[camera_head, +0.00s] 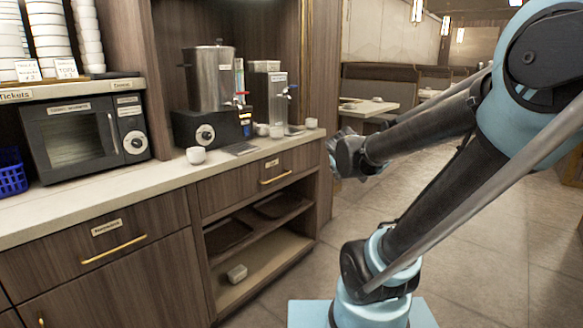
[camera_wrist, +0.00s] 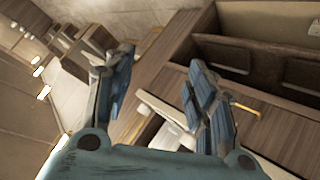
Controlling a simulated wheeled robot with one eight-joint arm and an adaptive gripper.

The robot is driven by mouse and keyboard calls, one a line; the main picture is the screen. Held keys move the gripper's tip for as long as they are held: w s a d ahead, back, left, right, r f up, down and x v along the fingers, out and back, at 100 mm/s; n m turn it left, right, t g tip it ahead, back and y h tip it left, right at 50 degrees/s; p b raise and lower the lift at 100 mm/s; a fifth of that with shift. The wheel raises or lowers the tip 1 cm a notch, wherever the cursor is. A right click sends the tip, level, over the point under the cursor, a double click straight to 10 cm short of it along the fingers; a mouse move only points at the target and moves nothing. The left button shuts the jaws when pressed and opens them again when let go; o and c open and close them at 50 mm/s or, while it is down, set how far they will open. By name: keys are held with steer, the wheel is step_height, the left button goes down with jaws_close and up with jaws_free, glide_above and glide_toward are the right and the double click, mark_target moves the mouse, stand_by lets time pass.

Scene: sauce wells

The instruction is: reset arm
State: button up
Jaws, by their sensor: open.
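My gripper (camera_head: 340,156) is at the end of my arm, to the right of the wooden counter's end in the head view. In the wrist view my gripper (camera_wrist: 155,88) has its two fingers spread apart with nothing between them. The fingers point toward the floor and the counter side. In the head view the fingertips are small and partly dark against the background. My arm reaches in from the right, bent at the elbow.
The counter (camera_head: 120,200) holds a microwave (camera_head: 85,137), a metal urn (camera_head: 209,78), a dispenser (camera_head: 268,100) and a white cup (camera_head: 196,155). A blue basket (camera_head: 12,172) stands at left. An open shelf (camera_head: 255,260) lies below. Floor (camera_head: 480,240) at right is clear.

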steer(key=s+f+m+g+y, duration=0.1)
steer(key=s+f+g, duration=0.3)
steer(key=s, duration=0.8)
steer(key=s+f+m+g+y, duration=0.2)
steer(key=s+f+g, duration=0.2)
steer(key=s+f, duration=0.4)
steer(key=s, duration=0.4)
steer(key=shift+f, duration=0.2)
steer(key=shift+a, duration=0.1)
